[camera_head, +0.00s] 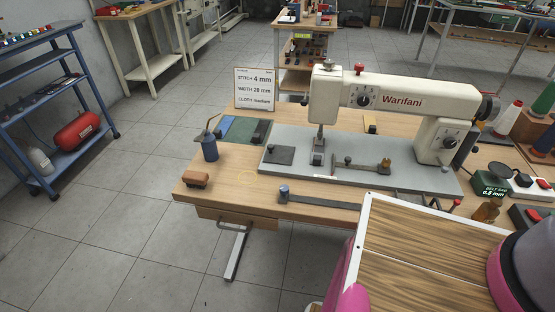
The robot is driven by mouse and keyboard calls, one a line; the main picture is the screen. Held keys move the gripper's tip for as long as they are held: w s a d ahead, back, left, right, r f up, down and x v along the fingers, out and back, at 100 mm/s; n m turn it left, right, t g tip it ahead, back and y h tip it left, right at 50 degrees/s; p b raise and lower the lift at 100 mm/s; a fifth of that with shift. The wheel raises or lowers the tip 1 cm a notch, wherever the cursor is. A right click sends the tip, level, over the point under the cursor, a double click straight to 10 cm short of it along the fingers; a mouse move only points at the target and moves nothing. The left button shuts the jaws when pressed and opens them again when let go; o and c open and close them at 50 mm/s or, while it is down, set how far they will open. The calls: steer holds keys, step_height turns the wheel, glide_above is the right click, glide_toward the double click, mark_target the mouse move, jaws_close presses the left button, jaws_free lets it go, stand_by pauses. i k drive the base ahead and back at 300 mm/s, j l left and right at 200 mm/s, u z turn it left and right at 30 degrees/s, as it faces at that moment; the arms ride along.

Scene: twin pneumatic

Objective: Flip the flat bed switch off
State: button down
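The cream Warifani flat bed sewing machine (400,98) stands on its grey bed plate (290,148) on a wooden table. At the table's right end a white box (523,187) carries small dark and red parts that look like switches. A dark box with a red part (533,216) lies nearer, at the right edge. I cannot tell which of these is the flat bed switch, or its position. My gripper is not in view; pink and grey parts at the lower right appear to be my arm.
A green display block (490,186) and a small amber bottle (486,210) stand near the boxes. Thread cones (508,118) stand behind. A wood-grained panel with a white edge (425,250) covers the lower right foreground.

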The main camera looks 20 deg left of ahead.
mark_target(532, 213)
steer(key=u, duration=0.5)
steer(key=z, duration=1.5)
